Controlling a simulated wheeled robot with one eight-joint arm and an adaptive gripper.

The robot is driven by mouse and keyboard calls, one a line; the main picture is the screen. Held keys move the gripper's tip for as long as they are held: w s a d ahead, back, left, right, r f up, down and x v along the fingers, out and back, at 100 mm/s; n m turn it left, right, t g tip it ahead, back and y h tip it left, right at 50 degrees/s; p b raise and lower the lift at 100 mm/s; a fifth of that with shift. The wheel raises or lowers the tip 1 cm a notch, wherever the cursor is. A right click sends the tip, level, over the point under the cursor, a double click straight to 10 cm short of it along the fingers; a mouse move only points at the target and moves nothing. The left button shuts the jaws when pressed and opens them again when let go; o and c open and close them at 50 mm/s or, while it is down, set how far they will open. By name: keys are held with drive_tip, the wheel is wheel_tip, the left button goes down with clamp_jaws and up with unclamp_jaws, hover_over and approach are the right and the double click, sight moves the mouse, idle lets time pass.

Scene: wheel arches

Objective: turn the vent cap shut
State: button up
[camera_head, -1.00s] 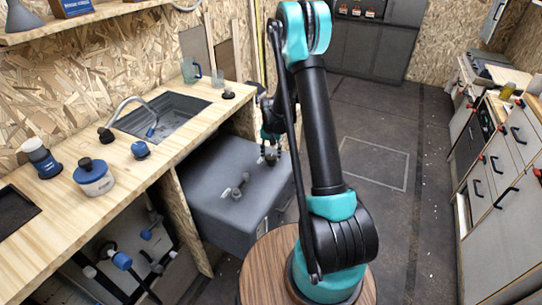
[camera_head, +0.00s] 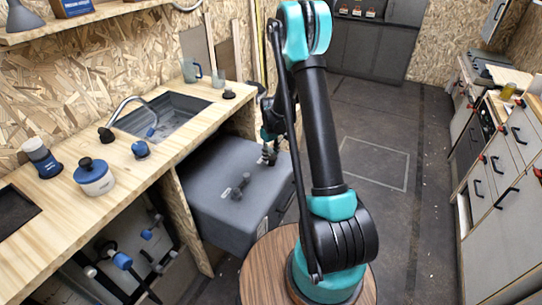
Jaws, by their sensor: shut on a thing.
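The grey wheel arch box (camera_head: 215,205) stands beside the counter. A small dark fitting, which I take to be the vent cap (camera_head: 271,160), sits on its top near the far right corner, mostly hidden by the fingers. My gripper (camera_head: 269,152) points down there and is shut on it. The cap's turned angle is too small to tell. A second grey fitting with a lever-like handle (camera_head: 240,187) lies nearer the middle of the box top, apart from my gripper.
The wooden counter (camera_head: 165,170) runs along the left with a sink (camera_head: 175,115), a tap and several jars and cups. A round wooden top (camera_head: 262,262) is close in front of the box. Open dark floor (camera_head: 385,120) lies to the right, with drawers beyond.

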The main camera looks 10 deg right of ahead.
sight(271, 156)
drive_tip(key=n, duration=0.5)
drive_tip(key=shift+n, duration=0.4)
idle(0.4)
drive_tip(key=o, duration=1.2)
drive_tip(key=shift+c, duration=0.2)
wheel_tip(271, 156, up, 12)
